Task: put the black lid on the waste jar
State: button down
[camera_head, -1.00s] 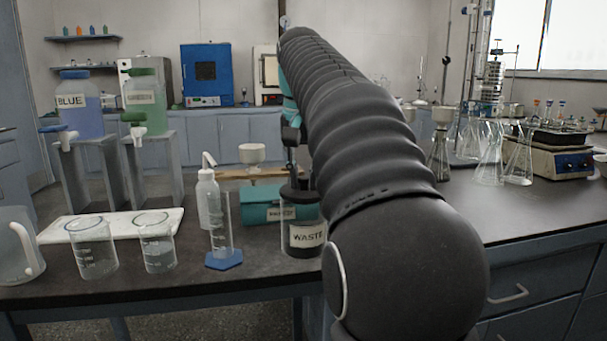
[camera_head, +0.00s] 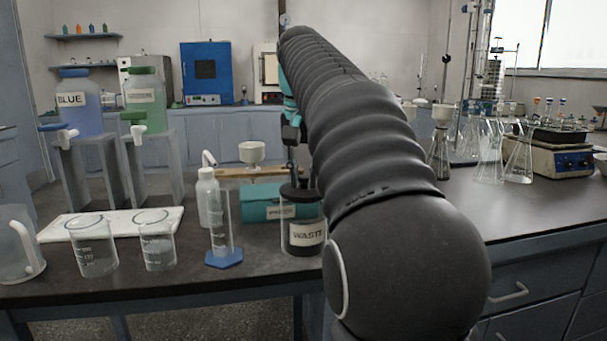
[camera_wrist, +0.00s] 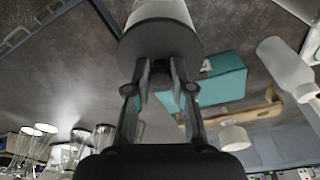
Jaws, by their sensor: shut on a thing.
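The waste jar (camera_head: 305,236) is a clear jar with a WASTE label and dark contents, upright near the front of the bench. The black lid (camera_head: 300,192) is at the jar's mouth; I cannot tell whether it is fully seated. In the wrist view the lid (camera_wrist: 160,42) is a dark disc right at the fingertips, with the pale jar (camera_wrist: 160,10) beyond it. My gripper (camera_wrist: 160,68) is shut on the lid's top part. In the head view my arm hides the jar's right side and part of my gripper.
A graduated cylinder (camera_head: 221,225) and a white wash bottle (camera_head: 207,197) stand just left of the jar. A teal box (camera_head: 262,203) is close behind it. Beakers (camera_head: 94,248) stand further left. The bench right of my arm is clear in front of the flasks (camera_head: 488,155).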

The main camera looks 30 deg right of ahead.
jog(key=c, duration=0.9)
grip_release()
jog(key=shift+r, duration=0.1)
jog(key=shift+r, duration=2.9)
jog(key=s+a+f+n+t, duration=0.1)
jog(key=s+a+f, duration=0.3)
jog(key=f, duration=0.6)
jog(key=s+a+f+n+t, duration=0.1)
jog(key=s+a+f+n, duration=0.3)
jog(key=s+f, duration=0.5)
jog(key=s+a+f+n+t+y, duration=0.1)
jog(key=s+a+f+n+t, duration=0.1)
jog(key=s+a+f, duration=0.4)
jog(key=shift+s+a+f, duration=0.1)
jog(key=shift+s+f, duration=0.15)
jog(key=shift+f, duration=0.65)
jog(key=shift+s+f, duration=0.25)
jog(key=shift+f, duration=0.65)
jog(key=shift+s+a+f, duration=0.1)
jog(key=shift+s+f, duration=0.15)
jog(key=shift+f, duration=0.65)
